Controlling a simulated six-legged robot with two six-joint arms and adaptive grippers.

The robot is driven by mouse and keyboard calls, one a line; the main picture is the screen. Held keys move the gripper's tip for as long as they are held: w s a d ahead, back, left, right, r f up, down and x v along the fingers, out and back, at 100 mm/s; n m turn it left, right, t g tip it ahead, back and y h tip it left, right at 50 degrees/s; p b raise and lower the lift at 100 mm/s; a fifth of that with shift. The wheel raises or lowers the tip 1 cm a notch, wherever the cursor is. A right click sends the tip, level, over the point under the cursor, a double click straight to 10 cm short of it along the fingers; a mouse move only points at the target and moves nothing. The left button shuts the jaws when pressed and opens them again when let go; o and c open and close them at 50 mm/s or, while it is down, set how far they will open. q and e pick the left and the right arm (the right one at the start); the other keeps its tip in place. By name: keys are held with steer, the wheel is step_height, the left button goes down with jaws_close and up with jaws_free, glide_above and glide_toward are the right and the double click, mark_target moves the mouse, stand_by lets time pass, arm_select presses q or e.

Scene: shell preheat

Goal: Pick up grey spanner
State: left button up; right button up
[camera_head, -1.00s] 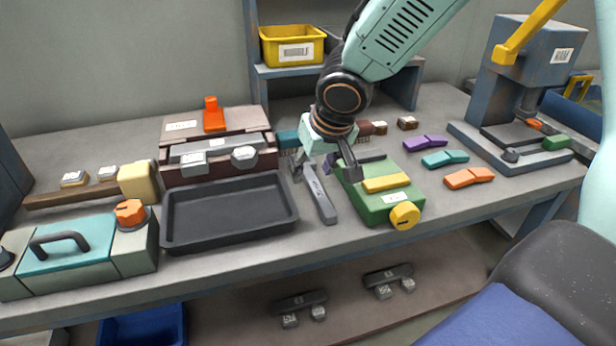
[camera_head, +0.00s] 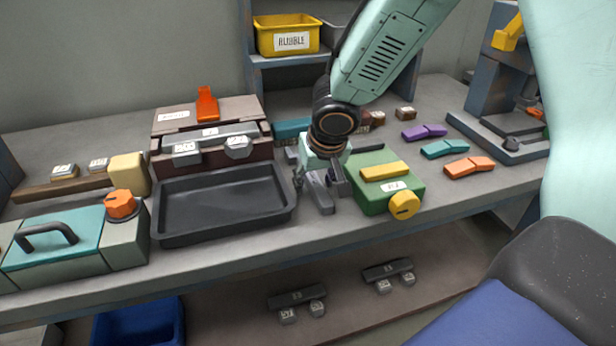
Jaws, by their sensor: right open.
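The grey spanner (camera_head: 322,202) lies on the workbench between the black tray and the green box. Its near end shows; its far part is hidden under my right gripper. My right gripper (camera_head: 319,184) points down over the spanner with its jaws open. One finger is on the left side of the spanner and the other on the right side, close to the green box. I cannot tell whether the fingers touch the spanner. My left gripper is not in view.
The black tray (camera_head: 224,204) stands close on the left. The green box (camera_head: 372,203) with a yellow knob stands close on the right. Purple (camera_head: 424,132), teal (camera_head: 445,149) and orange (camera_head: 469,168) pieces lie farther right. A yellow bin (camera_head: 287,36) sits on the shelf behind.

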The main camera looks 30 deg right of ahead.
steer(key=shift+d+f, duration=0.1)
steer(key=shift+d, duration=0.15)
steer(key=shift+c, duration=1.2)
steer(key=shift+a, duration=0.2)
steer(key=c, duration=0.4)
steer(key=shift+d, duration=0.15)
jaws_close()
